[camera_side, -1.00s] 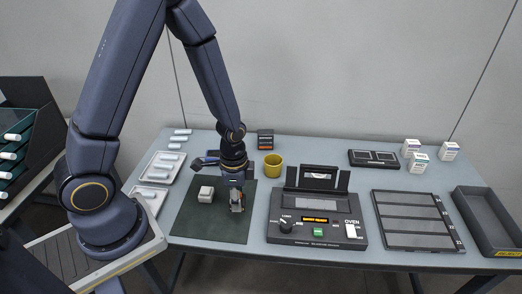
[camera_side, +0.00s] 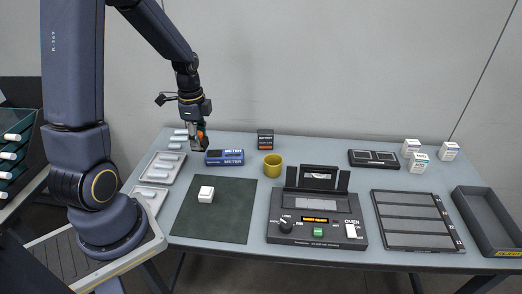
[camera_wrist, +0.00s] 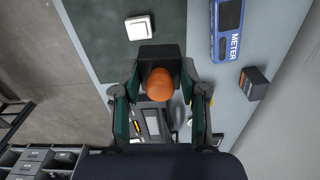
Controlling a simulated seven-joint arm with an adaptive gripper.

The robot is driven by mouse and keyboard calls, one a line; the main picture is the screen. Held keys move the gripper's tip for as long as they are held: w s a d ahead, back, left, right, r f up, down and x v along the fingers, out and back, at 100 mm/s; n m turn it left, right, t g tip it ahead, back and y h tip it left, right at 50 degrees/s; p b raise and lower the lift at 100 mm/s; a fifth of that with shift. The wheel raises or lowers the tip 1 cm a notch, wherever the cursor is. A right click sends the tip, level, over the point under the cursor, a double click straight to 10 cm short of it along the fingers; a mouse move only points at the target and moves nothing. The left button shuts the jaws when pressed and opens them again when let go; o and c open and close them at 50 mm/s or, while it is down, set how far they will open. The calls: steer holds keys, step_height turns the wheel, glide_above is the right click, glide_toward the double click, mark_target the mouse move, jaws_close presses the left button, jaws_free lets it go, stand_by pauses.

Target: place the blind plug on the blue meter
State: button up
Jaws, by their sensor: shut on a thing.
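My gripper (camera_side: 198,143) is shut on a small orange thing (camera_wrist: 160,83), which looks like the blind plug. The blue meter (camera_side: 225,157) lies at the back left of the table, with METER lettering and a dark screen. It also shows at the top right of the wrist view (camera_wrist: 228,42). My gripper is up to the left of the meter in the side view, apart from it.
A white block (camera_side: 206,194) sits on the dark green mat (camera_side: 225,222). White trays (camera_side: 162,168) lie left, below my gripper. The splicer (camera_side: 317,231) is at the front middle.

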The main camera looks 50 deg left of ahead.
steer(key=shift+a+f+n, duration=0.15)
steer(key=shift+a+n, duration=0.15)
steer(key=shift+a, duration=0.65)
steer(key=w+a+f, duration=0.2)
steer(key=w+f, duration=0.1)
steer(key=w+a+f, duration=0.1)
steer(key=w+f, duration=0.2)
steer(key=w, duration=0.1)
steer(key=w+a+f, duration=0.2)
steer(key=w+f, duration=0.1)
steer(key=w, duration=0.1)
steer(key=shift+w+a+f, duration=0.1)
steer(key=shift+w+a, duration=0.05)
steer(key=shift+a, duration=0.15)
steer(key=shift+w+f, duration=0.2)
steer(key=shift+f, duration=1.5)
steer(key=shift+f, duration=0.1)
steer(key=o, duration=1.1)
steer(key=shift+o, duration=0.2)
